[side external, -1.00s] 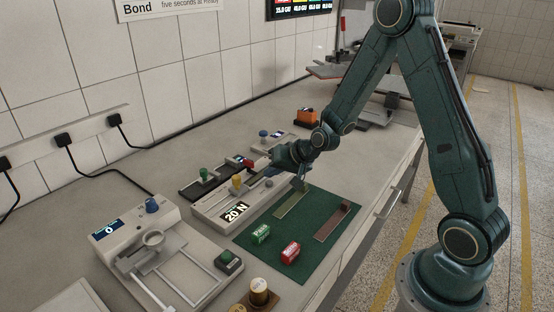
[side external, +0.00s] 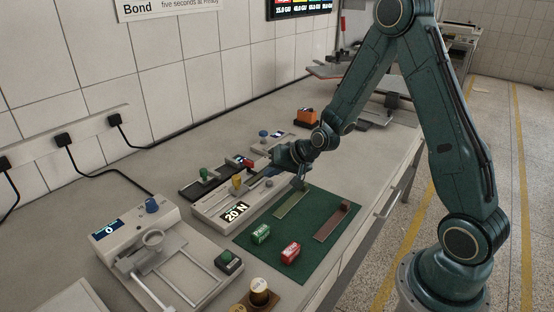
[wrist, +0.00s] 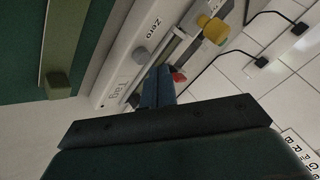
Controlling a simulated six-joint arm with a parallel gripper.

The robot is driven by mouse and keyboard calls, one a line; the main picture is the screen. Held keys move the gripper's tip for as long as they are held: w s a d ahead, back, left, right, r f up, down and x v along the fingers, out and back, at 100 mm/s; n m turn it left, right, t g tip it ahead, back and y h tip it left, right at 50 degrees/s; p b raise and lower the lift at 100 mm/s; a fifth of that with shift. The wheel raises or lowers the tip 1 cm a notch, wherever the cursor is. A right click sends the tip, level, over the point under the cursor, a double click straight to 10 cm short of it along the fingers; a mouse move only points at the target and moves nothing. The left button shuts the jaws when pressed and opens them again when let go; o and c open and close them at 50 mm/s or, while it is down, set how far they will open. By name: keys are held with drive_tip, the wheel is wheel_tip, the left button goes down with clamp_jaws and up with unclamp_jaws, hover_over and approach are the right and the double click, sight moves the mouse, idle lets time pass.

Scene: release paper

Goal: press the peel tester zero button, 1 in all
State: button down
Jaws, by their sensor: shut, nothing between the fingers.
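The peel tester is a long pale device lying along the bench, with a "20 N" plate (side external: 235,212) at its near end. It also shows in the wrist view (wrist: 113,68), with the words "Zero" and "Tag" on its face. A round grey button (wrist: 140,54) sits between those words. A yellow knob (side external: 237,182) stands on the tester. My gripper (wrist: 157,88) is shut and empty, its blue fingers pointing toward the tester beside the grey button. In the side view my gripper (side external: 274,164) is over the tester's far part; whether the fingertips touch anything is unclear.
A green mat (side external: 275,232) lies in front of the tester, carrying strips, a green block (side external: 261,234) and a red block (side external: 291,253). A black device with a green knob (side external: 203,174) stands behind it. A white machine (side external: 165,262) stands at the near left.

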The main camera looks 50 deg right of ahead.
drive_tip(key=shift+f, duration=1)
idle(1.2)
drive_tip(key=shift+r, duration=1)
drive_tip(key=shift+r, duration=0.1)
drive_tip(key=shift+r, duration=2.4)
